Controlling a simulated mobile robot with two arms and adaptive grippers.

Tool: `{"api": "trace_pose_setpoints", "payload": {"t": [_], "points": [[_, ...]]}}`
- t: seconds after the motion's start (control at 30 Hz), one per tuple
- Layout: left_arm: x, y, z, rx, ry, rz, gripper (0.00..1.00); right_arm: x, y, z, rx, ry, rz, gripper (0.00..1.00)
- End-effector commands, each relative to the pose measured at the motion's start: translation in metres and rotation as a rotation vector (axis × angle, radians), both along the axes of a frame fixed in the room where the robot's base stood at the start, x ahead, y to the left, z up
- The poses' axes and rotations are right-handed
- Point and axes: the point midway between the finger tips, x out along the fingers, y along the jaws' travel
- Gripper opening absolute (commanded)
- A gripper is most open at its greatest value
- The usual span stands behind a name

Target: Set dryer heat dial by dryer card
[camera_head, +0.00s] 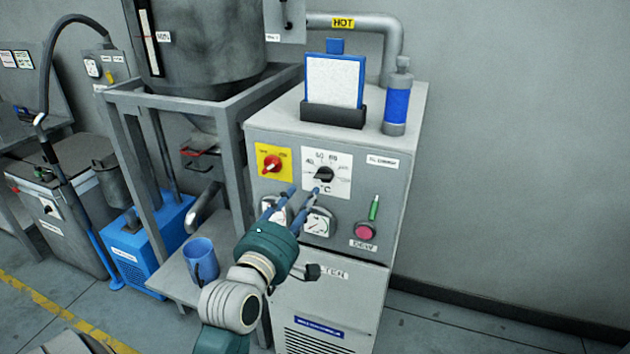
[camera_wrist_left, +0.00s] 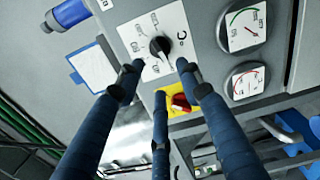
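The dryer heat dial (camera_head: 324,175) is a black knob on a white scale plate marked °C, on the grey dryer's front panel. It also shows in the left wrist view (camera_wrist_left: 160,47); its exact setting is hard to read. The dryer card (camera_head: 334,80) is a white sheet in a blue frame, upright in a dark holder on top of the dryer; its writing is not legible. My left gripper (camera_head: 303,191) is open and empty, with fingers spread just in front of the panel, below the dial. In the wrist view the fingertips (camera_wrist_left: 157,72) appear apart from the knob.
A red switch on a yellow plate (camera_head: 271,164) sits left of the dial, and two gauges (camera_head: 318,223) below. A pink button (camera_head: 365,231) is lower right. A blue bottle (camera_head: 397,100) stands beside the card. A blue mug (camera_head: 201,260) stands on a shelf at left.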

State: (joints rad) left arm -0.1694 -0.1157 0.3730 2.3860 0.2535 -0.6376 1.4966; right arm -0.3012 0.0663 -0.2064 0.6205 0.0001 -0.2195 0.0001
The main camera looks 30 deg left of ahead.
Motion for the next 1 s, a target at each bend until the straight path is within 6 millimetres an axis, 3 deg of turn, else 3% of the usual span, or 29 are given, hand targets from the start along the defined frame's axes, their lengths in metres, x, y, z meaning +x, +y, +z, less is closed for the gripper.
{"api": "trace_pose_setpoints", "payload": {"t": [0.2,0.4,0.8,0.87,1.0], "points": [[0.043,0.009,0.003,0.001,-0.001,-0.002,0.36,0.000,-0.007,0.014,-0.008,-0.001,0.001,0.40],[0.069,0.016,0.001,0.001,0.000,-0.002,0.36,0.001,-0.018,0.019,-0.020,0.000,-0.003,0.40],[0.078,0.018,0.000,0.002,0.000,-0.001,0.36,0.001,-0.019,0.020,-0.021,-0.001,-0.003,0.40],[0.078,0.018,0.000,0.002,0.000,-0.001,0.28,0.001,-0.018,0.020,-0.020,0.000,-0.003,0.40],[0.078,0.018,0.000,0.002,0.000,-0.001,0.01,0.001,-0.014,0.020,-0.016,0.000,-0.003,0.40]]}}
